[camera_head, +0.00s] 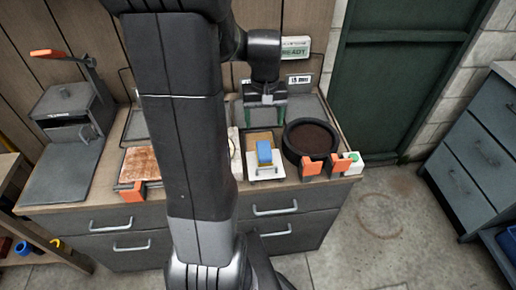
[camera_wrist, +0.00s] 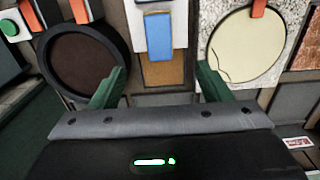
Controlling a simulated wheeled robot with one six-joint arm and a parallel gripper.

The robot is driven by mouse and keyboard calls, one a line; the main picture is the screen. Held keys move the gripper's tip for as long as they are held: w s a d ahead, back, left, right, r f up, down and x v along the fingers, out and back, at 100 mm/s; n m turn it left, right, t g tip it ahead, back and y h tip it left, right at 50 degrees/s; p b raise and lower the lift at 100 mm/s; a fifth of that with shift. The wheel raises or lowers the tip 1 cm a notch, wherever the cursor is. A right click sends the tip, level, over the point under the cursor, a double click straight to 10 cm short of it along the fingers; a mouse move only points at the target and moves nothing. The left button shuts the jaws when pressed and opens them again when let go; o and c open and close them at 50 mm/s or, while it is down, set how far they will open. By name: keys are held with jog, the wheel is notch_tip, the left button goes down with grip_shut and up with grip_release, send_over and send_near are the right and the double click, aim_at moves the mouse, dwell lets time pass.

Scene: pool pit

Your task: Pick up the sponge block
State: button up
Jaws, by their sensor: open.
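The sponge block appears to be the blue block (camera_head: 264,152), upright or lying lengthwise on a small white stand (camera_head: 279,172) near the bench's front edge. In the wrist view the blue block (camera_wrist: 159,36) shows at the top middle, with a tan-brown panel (camera_wrist: 164,73) beside its near end. My gripper (camera_head: 266,112) is open and empty, behind and above the block in the head view. In the wrist view its green fingers (camera_wrist: 161,71) are spread wide, with the block beyond the tips and between their lines. No contact shows.
A round dark-filled pan (camera_head: 311,139) stands right of the block, with orange tabs in front. A pale disc (camera_wrist: 246,45) lies on the block's other side. A rusty plate (camera_head: 140,163) and grey press (camera_head: 74,112) are left. The bench (camera_head: 330,192) ends just in front.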

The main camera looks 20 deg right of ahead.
aim_at(264, 149)
notch_tip(264, 149, down, 8)
jog(key=shift+d, duration=0.15)
jog(key=shift+s+f, duration=0.1)
jog(key=shift+f, duration=2.8)
jog(key=c, duration=1.2)
jog(key=shift+o, duration=0.2)
notch_tip(264, 149, up, 10)
jog(key=shift+r, duration=0.1)
jog(key=o, duration=0.5)
jog(key=shift+c, duration=1.5)
